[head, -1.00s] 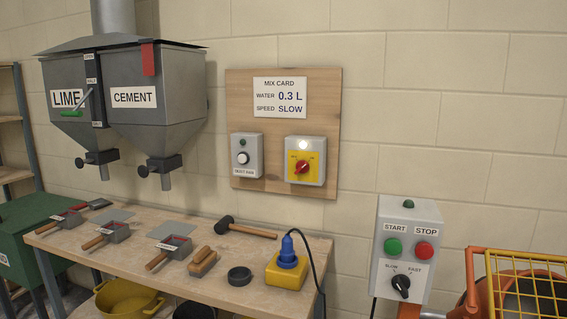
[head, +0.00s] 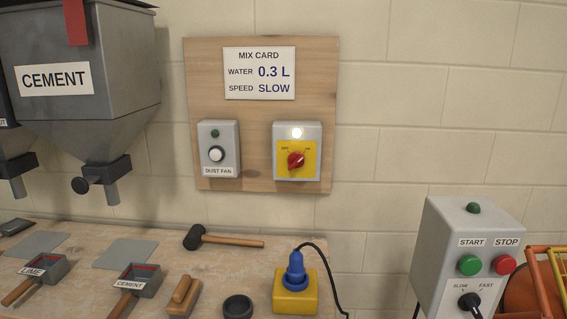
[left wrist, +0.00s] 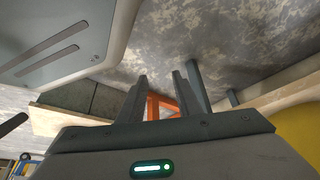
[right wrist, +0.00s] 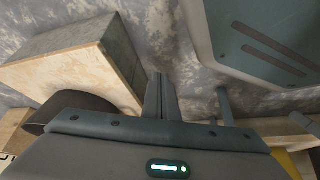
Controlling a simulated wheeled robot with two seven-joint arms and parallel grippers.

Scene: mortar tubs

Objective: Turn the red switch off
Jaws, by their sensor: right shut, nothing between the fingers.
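The red switch (head: 296,160) is a red rotary knob on a yellow plate, on a grey box mounted on a wooden wall board. Its pointer leans up and right, toward the ON mark. A white lamp (head: 297,132) above it is lit. Neither gripper shows in the head view, so their distance from the switch cannot be told. My left gripper (left wrist: 160,98) is open and empty in the left wrist view. My right gripper (right wrist: 160,98) has its fingers together with nothing between them in the right wrist view.
A dust fan box (head: 219,150) sits left of the switch under the mix card (head: 259,90). Below is a bench with a mallet (head: 232,240), tools and a yellow block with a blue plug (head: 295,290). A start/stop box (head: 445,245) stands right. The cement hopper (head: 80,110) hangs left.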

